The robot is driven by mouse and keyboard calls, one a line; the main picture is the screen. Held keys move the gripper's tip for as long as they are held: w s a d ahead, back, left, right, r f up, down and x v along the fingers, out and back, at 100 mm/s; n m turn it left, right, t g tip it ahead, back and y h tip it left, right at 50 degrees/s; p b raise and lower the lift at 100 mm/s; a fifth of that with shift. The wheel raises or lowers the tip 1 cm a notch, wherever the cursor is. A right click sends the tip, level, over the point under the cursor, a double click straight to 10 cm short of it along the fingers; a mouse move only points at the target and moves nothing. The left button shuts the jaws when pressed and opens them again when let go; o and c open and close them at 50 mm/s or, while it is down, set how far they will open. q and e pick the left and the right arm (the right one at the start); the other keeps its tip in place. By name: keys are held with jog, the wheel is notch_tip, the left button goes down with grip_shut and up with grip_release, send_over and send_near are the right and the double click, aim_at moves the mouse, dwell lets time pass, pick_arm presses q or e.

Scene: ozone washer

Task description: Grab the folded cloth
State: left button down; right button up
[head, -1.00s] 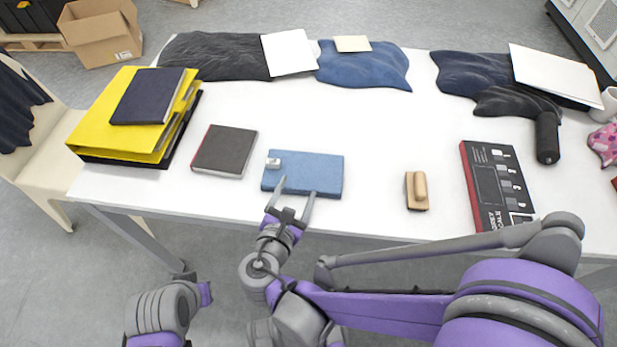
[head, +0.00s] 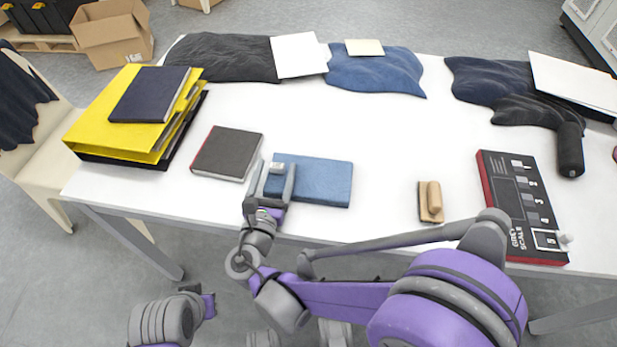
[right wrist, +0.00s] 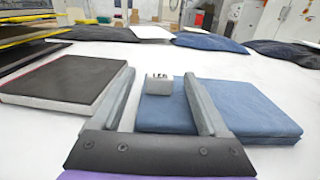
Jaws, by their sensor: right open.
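The folded cloth is a flat blue rectangle (head: 322,182) lying on the white table near its front edge; it also shows in the right wrist view (right wrist: 255,115). A small white tag with dark lettering (right wrist: 158,84) sits at its left end. My right gripper (head: 273,177) is open at that end. In the right wrist view its fingers (right wrist: 160,80) lie either side of the tag, the left one in the gap beside the cloth and the right one over the cloth. I cannot tell whether they touch it. My left gripper is not in view.
A dark book (head: 227,153) lies close left of the cloth. A wooden block (head: 430,202) and a grey-scale board (head: 520,205) lie to the right. Dark and blue fabrics (head: 375,72) line the back.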

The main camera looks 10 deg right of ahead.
jog(key=shift+x, duration=1.05)
grip_shut()
